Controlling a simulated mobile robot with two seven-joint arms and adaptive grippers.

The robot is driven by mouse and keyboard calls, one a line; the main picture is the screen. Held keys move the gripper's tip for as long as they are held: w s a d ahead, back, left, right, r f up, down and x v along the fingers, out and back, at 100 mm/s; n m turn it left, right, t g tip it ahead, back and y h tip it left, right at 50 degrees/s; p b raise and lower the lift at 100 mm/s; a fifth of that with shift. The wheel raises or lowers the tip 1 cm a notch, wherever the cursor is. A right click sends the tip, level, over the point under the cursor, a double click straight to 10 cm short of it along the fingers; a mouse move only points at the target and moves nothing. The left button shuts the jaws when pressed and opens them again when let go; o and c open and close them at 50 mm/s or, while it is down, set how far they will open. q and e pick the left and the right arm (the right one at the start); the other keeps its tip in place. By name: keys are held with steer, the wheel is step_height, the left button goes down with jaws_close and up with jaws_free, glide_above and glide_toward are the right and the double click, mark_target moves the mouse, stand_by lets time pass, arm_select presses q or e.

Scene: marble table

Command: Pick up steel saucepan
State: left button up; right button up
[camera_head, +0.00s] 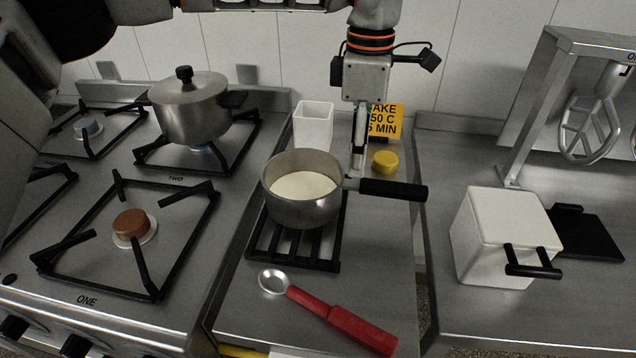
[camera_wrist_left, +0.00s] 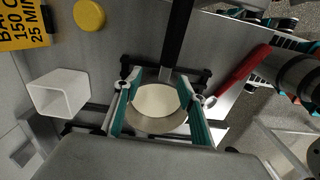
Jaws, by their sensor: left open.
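The steel saucepan (camera_head: 290,212) stands upright on a black grate on the middle counter, with pale contents inside. Its black handle (camera_head: 395,189) points right in the head view and up in the left wrist view (camera_wrist_left: 178,35). My left gripper (camera_head: 357,165) points down at the saucepan's right side, by the root of the handle. In the left wrist view its teal fingers (camera_wrist_left: 158,108) are apart, with the pan showing between them. Whether they touch the pan or handle cannot be told. Teal-striped parts at that view's right edge may be my right gripper.
A lidded pot (camera_head: 188,112) stands on the stove at left. A white cup (camera_head: 313,128), yellow sign (camera_head: 386,118) and yellow knob-like piece (camera_head: 385,162) are behind the saucepan. A red-handled spoon (camera_head: 340,318) lies in front. A white box (camera_head: 490,240) stands right.

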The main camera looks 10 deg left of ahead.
mark_target(355, 183)
arm_select(q)
steer(key=shift+s+f, duration=0.25)
steer(key=shift+s, duration=0.05)
steer(key=shift+s+f, duration=0.15)
steer(key=shift+f, duration=0.95)
step_height(355, 183, down, 4)
steer(key=shift+s+f+b, duration=0.15)
steer(key=shift+b, duration=0.4)
steer(key=shift+f, duration=0.15)
jaws_close()
arm_select(e)
steer(key=shift+s+d+f, duration=0.1)
steer(key=shift+s+f, duration=0.35)
steer(key=shift+s, duration=0.15)
